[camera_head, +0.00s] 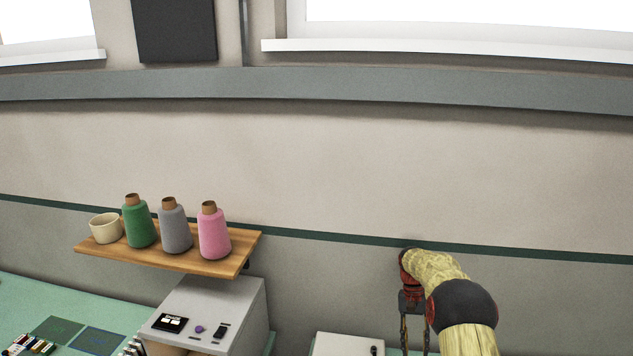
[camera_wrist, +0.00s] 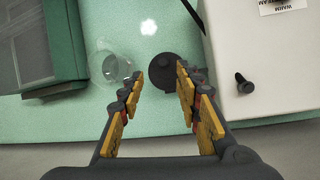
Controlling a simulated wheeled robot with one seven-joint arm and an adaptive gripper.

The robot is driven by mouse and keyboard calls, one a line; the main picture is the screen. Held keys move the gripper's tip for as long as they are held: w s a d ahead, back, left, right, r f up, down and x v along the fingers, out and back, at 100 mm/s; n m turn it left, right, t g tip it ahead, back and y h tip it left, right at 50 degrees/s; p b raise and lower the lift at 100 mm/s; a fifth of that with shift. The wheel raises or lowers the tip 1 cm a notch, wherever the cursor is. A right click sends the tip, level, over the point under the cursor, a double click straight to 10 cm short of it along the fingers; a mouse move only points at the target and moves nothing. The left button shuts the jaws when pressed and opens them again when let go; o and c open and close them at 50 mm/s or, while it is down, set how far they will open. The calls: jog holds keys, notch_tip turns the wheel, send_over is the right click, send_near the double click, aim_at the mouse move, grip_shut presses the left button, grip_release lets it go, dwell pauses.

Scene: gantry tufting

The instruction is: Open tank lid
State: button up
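My gripper (camera_wrist: 159,79) is open in the wrist view, its two yellow-padded fingers apart with nothing held. In the head view my gripper (camera_head: 414,328) points down at the lower right. A dark round cap-like piece (camera_wrist: 163,73), which looks like the tank lid, shows beyond and between the fingertips, beside a white box (camera_wrist: 262,50). It looks closed, but its height below the fingertips is hard to tell. The white box has a label reading "WARM STEAM" and a dark knob (camera_wrist: 243,84). The box's top also shows in the head view (camera_head: 340,346).
A clear cup (camera_wrist: 105,66) stands just left of the cap on the green table (camera_wrist: 200,122). A dark green box (camera_wrist: 50,45) lies further left. A wooden shelf (camera_head: 190,262) with thread cones and a grey machine (camera_head: 230,297) are left of my arm.

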jog(key=s+a+r+n+t+b, duration=0.25)
jog(key=s+a+r+b, duration=0.2)
jog(key=s+r, duration=0.5)
jog(key=s+a+t+b, duration=0.2)
jog(key=s+b, duration=0.2)
jog(key=s, duration=0.5)
jog(key=s+a+r+n+t+b, duration=0.1)
jog(key=s+a+t+b, duration=0.2)
jog(key=s, duration=0.6)
jog(key=s+a+r+n+t+b, duration=0.1)
jog(key=s+a+t+b, duration=0.2)
jog(key=s+b, duration=0.3)
jog(key=s, duration=0.4)
jog(key=shift+b, duration=0.3)
